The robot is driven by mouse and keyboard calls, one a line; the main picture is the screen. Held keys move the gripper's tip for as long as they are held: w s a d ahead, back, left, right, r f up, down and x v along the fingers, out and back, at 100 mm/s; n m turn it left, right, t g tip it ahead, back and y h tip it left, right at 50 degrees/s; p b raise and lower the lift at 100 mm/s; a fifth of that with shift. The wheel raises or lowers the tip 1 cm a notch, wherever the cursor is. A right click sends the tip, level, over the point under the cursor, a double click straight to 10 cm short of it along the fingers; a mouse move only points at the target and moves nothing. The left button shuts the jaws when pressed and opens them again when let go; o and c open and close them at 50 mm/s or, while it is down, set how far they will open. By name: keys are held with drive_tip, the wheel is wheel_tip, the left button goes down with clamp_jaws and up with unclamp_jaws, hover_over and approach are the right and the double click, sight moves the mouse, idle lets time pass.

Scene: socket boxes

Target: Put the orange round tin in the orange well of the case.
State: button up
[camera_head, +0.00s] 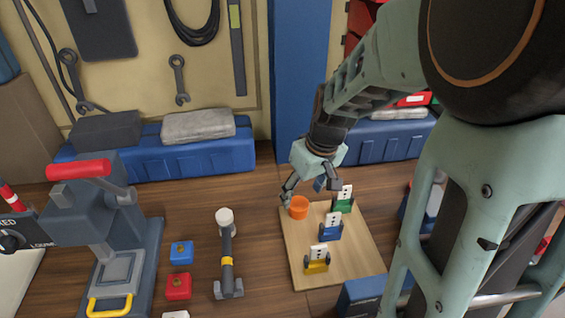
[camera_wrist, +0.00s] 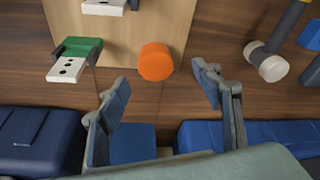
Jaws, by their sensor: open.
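The orange round tin (camera_head: 299,208) stands upright at the far left corner of a wooden board (camera_head: 345,268). In the wrist view the tin (camera_wrist: 156,62) sits at the board's edge, just beyond my fingertips. My gripper (camera_head: 309,191) is open and empty, close above and beside the tin, with its fingers spread to either side. The gap between the fingers (camera_wrist: 160,78) lines up with the tin in the wrist view, and no contact shows. No case with an orange well can be made out; a dark blue box (camera_head: 362,294) at the bottom is partly hidden and cut off.
Green (camera_head: 343,200), blue (camera_head: 331,228) and yellow (camera_head: 317,260) holders with white dotted plates stand on the board. A hammer (camera_head: 227,255), blue block (camera_head: 181,253) and red block (camera_head: 178,287) lie left. A grey press (camera_head: 105,225) is farther left. Blue boxes (camera_head: 165,157) line the back.

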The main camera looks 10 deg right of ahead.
sight(299, 203)
drive_tip(key=shift+w+d+x, duration=0.1)
drive_tip(key=shift+w+x, duration=0.05)
drive_tip(key=shift+x, duration=1.15)
drive_tip(key=shift+w+d+x, duration=0.1)
drive_tip(key=shift+x, duration=1.2)
drive_tip(key=shift+w+d+x, duration=0.1)
drive_tip(key=shift+w+x, duration=0.05)
drive_tip(key=shift+x, duration=1.15)
drive_tip(key=shift+r, duration=0.1)
drive_tip(key=c, duration=1.4)
drive_tip(key=shift+r, duration=0.1)
